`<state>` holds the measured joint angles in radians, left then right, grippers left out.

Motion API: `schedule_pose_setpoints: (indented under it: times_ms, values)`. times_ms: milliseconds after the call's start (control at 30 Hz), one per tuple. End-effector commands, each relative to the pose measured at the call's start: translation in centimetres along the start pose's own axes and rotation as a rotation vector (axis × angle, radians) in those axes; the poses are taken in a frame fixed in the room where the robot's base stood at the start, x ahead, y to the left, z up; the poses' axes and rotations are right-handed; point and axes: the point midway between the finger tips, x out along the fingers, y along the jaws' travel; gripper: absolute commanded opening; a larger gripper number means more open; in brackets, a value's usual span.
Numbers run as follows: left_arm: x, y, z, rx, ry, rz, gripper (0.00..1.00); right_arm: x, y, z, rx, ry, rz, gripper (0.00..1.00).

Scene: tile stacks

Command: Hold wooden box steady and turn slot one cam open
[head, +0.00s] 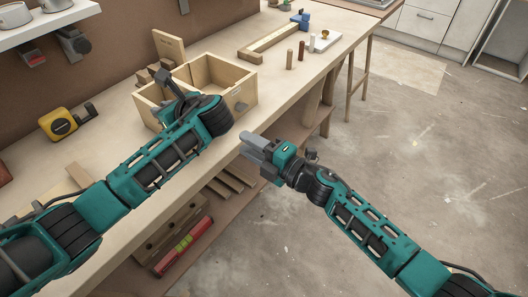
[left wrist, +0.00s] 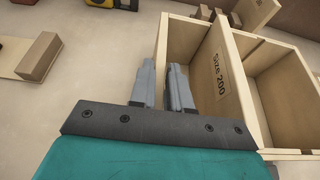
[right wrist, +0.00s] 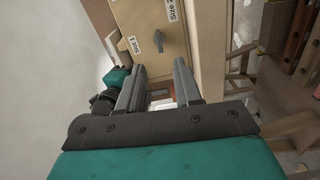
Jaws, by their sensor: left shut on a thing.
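The wooden box (head: 253,92) is open-topped and stands near the bench's front edge. It also shows in the left wrist view (left wrist: 285,95). My left gripper (left wrist: 160,85) is shut on the box's left-hand wall in that view, one finger on each side. A grey cam (head: 240,107) sticks out of the box's outer face. In the right wrist view the cam (right wrist: 158,41) points roughly upright in the picture, beside a label "1" (right wrist: 133,45). My right gripper (head: 250,143) is open and empty, in front of the bench edge and apart from the cam. Its fingers show in the right wrist view (right wrist: 159,68).
A yellow tape measure (head: 60,124) lies at the left of the bench (head: 120,117). A wooden frame (head: 270,43), short pegs (head: 290,60) and a white piece (head: 324,41) stand to the right of the box. A red level (head: 183,246) lies below the bench. The floor at right is clear.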

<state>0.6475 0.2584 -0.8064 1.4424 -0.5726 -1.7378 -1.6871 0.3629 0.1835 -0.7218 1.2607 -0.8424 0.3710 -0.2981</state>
Motion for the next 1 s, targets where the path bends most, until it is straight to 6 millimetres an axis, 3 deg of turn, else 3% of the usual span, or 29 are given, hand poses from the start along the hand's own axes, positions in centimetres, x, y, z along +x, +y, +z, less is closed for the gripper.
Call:
schedule_pose_setpoints:
  times_ms: [100, 267, 700, 733, 1000]
  values:
    - [0.0, 0.0, 0.0, 0.000, 0.000, 0.000, 0.00, -2.0, -0.1, 0.0, 0.001, 0.000, -0.002, 0.34]
    - [0.0, 0.0, 0.0, 0.000, 0.000, 0.000, 0.00, -3.6, -0.1, 0.0, 0.001, 0.000, -0.001, 0.34]
    - [0.0, 0.0, 0.0, 0.000, 0.000, 0.000, 0.00, -4.0, 0.0, 0.0, 0.001, 0.000, 0.000, 0.34]
    - [0.0, 0.0, 0.0, 0.000, 0.000, 0.000, 0.18, -4.0, 0.0, 0.0, 0.001, 0.000, 0.000, 0.34]
    - [0.0, 0.0, 0.0, 0.000, 0.000, 0.000, 0.44, -4.0, 0.0, 0.0, 0.001, 0.000, 0.000, 0.34]
